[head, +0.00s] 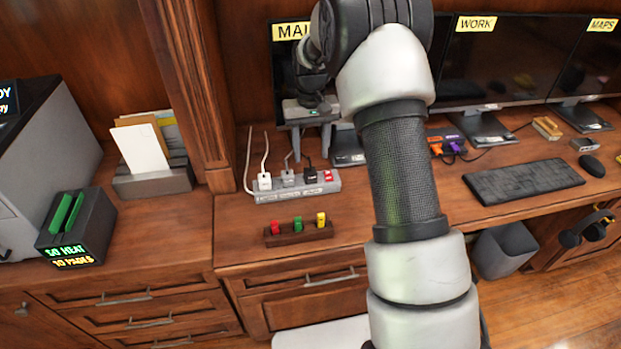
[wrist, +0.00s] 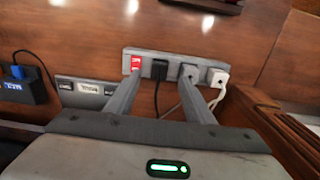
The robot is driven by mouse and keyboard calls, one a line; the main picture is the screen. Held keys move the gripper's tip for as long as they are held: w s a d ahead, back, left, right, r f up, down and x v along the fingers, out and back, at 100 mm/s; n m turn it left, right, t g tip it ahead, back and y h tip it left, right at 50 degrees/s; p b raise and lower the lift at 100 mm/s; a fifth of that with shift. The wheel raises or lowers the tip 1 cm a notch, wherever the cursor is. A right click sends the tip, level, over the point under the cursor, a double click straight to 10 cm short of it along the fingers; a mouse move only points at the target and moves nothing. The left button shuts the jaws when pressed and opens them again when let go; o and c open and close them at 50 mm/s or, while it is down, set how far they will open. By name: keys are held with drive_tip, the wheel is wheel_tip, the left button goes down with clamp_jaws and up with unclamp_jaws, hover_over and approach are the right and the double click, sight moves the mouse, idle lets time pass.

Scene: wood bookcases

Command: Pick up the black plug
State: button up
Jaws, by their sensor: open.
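The black plug (head: 310,175) sits in a grey power strip (head: 270,197) on the desk, to the right of a grey plug (head: 288,177) and a white plug (head: 265,182). In the wrist view the black plug (wrist: 159,69) stands between a red switch (wrist: 136,63) and the grey plug (wrist: 190,73). My gripper (head: 312,152) is open and empty, fingers pointing down by the strip. In the wrist view its fingertips (wrist: 160,79) appear on either side of the black plug. I cannot tell how far above it they are.
A wooden block with red, green and yellow pegs (head: 298,234) lies in front of the strip. A wooden post (head: 195,90) rises to the left. Monitors (head: 490,65) stand behind and right, with a keyboard (head: 523,181) before them. Cables run close to the plugs.

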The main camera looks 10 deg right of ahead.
sight(311, 170)
drive_tip(key=shift+w+f+b, duration=0.15)
drive_tip(key=shift+w+f, duration=0.05)
drive_tip(key=shift+f, duration=1.5)
drive_tip(key=shift+w+f+b, duration=0.15)
drive_tip(key=shift+w+f, duration=0.05)
drive_tip(key=shift+f, duration=1.45)
drive_tip(key=c, duration=1.1)
